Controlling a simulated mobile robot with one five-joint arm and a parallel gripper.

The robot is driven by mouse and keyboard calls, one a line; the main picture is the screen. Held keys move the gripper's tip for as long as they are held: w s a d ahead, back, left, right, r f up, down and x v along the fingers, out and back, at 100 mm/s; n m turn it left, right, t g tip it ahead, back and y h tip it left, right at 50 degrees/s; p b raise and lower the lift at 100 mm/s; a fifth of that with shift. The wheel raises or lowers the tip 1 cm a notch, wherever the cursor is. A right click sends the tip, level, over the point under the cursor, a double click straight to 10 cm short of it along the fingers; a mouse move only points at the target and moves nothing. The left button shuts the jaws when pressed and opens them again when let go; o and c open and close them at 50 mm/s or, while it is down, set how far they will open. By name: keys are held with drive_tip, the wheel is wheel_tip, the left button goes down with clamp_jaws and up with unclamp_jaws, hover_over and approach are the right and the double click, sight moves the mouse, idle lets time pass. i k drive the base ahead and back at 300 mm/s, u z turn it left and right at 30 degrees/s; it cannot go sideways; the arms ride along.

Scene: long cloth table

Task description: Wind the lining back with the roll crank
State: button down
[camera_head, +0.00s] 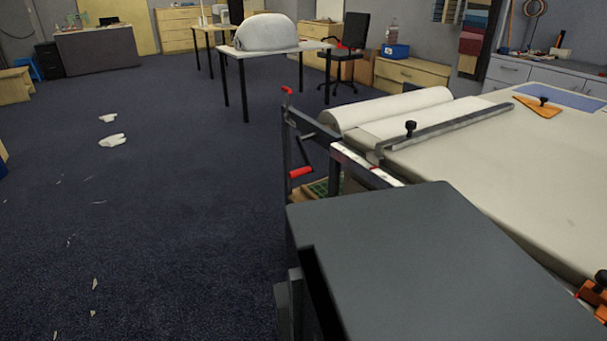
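The roll crank (305,150) is a dark arm with a red handle (301,172). It sits on the near-left end of the long table's frame, and the handle hangs low on the outer side. The white lining roll (390,108) lies across the end of the table. A strip of pale lining (425,118) shows between the roll and a grey metal bar (450,124) with a black knob (410,128). I cannot make out my gripper in this view.
The cloth table (500,165) fills the right side. An orange triangular tool (539,106) lies on it near a blue sheet (565,97); another orange and black item is at the lower right edge. A red-tipped post (287,91) rises by the crank. Dark carpet (170,220) left is mostly open, with white scraps.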

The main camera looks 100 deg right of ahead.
sight(309, 169)
drive_tip(key=z, duration=0.95)
drive_tip(key=k, duration=0.55)
drive_tip(key=u, duration=0.1)
drive_tip(key=i, duration=0.5)
drive_tip(key=u, duration=0.05)
